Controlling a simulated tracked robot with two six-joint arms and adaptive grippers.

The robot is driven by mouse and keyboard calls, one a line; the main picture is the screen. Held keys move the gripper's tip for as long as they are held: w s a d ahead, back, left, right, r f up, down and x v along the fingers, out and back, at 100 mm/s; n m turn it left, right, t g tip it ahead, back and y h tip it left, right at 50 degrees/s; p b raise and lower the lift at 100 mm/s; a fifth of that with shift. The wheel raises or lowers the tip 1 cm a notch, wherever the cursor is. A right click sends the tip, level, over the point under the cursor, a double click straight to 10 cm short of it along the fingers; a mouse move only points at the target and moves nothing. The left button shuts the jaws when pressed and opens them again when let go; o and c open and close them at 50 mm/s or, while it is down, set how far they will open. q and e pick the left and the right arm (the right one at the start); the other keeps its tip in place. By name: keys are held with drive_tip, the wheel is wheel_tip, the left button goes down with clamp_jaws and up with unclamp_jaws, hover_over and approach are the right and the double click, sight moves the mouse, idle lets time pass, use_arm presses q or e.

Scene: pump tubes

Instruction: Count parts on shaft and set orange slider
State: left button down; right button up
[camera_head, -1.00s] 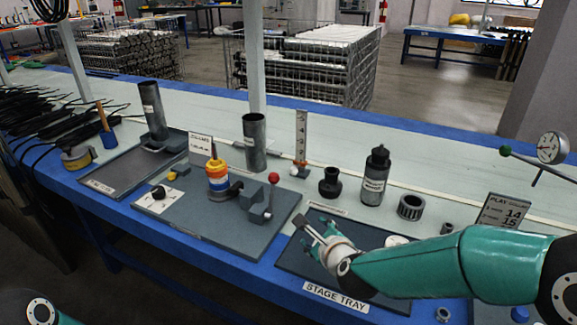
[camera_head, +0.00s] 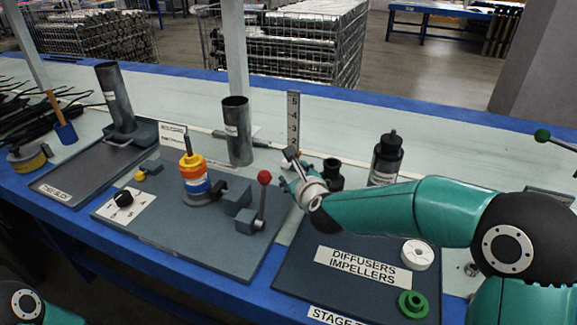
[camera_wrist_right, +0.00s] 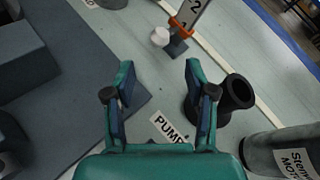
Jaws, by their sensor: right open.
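A shaft (camera_head: 187,143) stands on the grey board with a stack of parts (camera_head: 194,178) on it: yellow-orange ones at the top, white and blue below. A single count is hard to read at this size. Behind it stands an upright numbered scale (camera_head: 293,118); its foot is hidden behind my right gripper. In the right wrist view the scale (camera_wrist_right: 190,10) carries an orange slider (camera_wrist_right: 181,27), with a white knob (camera_wrist_right: 160,37) beside it. My right gripper (camera_head: 287,172) is open and empty, its fingers (camera_wrist_right: 158,82) pointing toward the knob and slider, apart from them.
A black flared part (camera_wrist_right: 236,92) stands close to the right finger, with a dark motor bottle (camera_head: 387,158) beyond. A red-knobbed lever (camera_head: 264,178) stands left of the gripper. The stage tray (camera_head: 300,275) holds a white ring (camera_head: 417,254) and a green ring (camera_head: 412,303).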

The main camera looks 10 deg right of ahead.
sight(286, 165)
drive_tip(key=x, duration=0.9)
drive_tip(key=shift+w+a+f, duration=0.1)
drive_tip(key=shift+w, duration=0.15)
clamp_jaws()
